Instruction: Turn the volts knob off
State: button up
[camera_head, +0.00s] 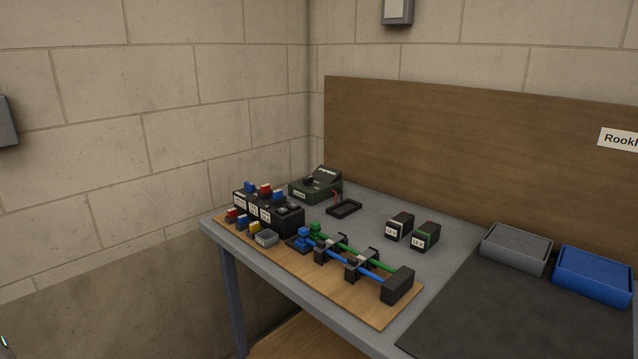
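A dark green box-shaped instrument (317,187) with a sloped black top stands at the back left of the grey table, near the wall corner. It has a small pale label on its front and a small dark raised part on top. I cannot tell whether that part is the volts knob, nor read any setting. No volts lettering is legible in this view. My gripper is not recognisable here. Only a tiny dark sliver shows at the lower left edge, and I cannot tell what it is.
A wooden board (375,315) along the table's front left carries black modules (281,219), coloured blocks, and blue and green tubes. A black frame (344,208) and two small labelled boxes (425,236) stand behind. A grey bin (516,250), blue bin (592,275) and dark mat (500,315) lie right.

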aim_at(308, 181)
jog(key=i+j+z, duration=0.1)
jog(key=j+z, duration=0.45)
jog(key=z, duration=0.2)
jog(key=i+j+z, duration=0.1)
jog(key=j+z, duration=0.25)
jog(key=k+j+z, duration=0.2)
jog(key=j, duration=0.3)
jog(key=j+z, duration=0.2)
jog(key=j, duration=0.25)
jog(key=k+j, duration=0.1)
jog(key=j, duration=0.6)
jog(key=k+j, duration=0.15)
jog(key=j, duration=0.75)
jog(key=i, duration=1.4)
jog(key=l+z, duration=0.05)
